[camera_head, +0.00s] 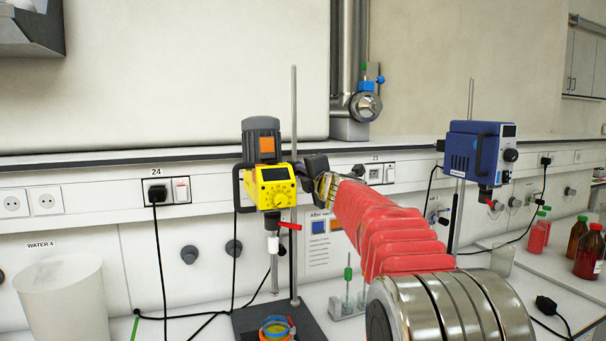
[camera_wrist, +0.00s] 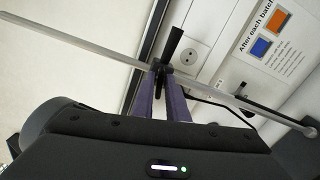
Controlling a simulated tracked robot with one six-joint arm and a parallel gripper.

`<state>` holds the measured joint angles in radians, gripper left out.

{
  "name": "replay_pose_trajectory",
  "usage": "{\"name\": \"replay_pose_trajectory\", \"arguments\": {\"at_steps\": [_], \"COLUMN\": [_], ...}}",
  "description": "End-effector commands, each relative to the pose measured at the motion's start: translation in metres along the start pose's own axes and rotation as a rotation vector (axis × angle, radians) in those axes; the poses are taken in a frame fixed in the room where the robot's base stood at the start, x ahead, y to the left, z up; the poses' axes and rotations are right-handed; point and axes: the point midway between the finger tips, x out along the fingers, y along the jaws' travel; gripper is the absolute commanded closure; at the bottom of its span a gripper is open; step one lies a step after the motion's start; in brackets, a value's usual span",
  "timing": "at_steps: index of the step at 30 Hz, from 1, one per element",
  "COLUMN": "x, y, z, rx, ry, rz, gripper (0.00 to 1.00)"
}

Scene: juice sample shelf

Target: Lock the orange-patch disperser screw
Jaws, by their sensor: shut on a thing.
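The orange-patch disperser (camera_head: 273,189) has a yellow body, a grey motor top and an orange patch on its front. It is mounted on a thin upright stand rod (camera_head: 294,100). My gripper (camera_head: 302,169) is at the rod, just right of the disperser. In the wrist view its two purple fingers (camera_wrist: 161,72) are shut on the black screw (camera_wrist: 172,44) beside the rod (camera_wrist: 75,47). The screw's black handle sticks out past the fingertips. In the head view the screw is too small and covered to make out.
A blue disperser (camera_head: 475,153) stands on another rod at the right. A red lever (camera_head: 289,226) and colored rings (camera_head: 276,328) are below the yellow one. A white bin (camera_head: 62,295) is at left, red bottles (camera_head: 588,252) at far right. A notice (camera_wrist: 272,38) hangs on the wall.

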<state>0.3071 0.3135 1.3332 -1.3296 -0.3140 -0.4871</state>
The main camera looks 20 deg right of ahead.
Motion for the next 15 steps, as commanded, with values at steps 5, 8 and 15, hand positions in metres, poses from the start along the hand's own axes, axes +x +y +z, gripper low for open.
{"name": "replay_pose_trajectory", "arguments": {"at_steps": [5,8,15], "x": [0.0004,0.0004,0.0005], "y": [-0.0036,-0.0042,-0.0053], "z": [-0.0002,-0.0002,0.0000], "rx": [0.126,0.177,0.242], "ry": [0.000,0.000,-0.001], "rz": [-0.004,-0.005,-0.006], "gripper": [1.00,1.00,1.00]}}
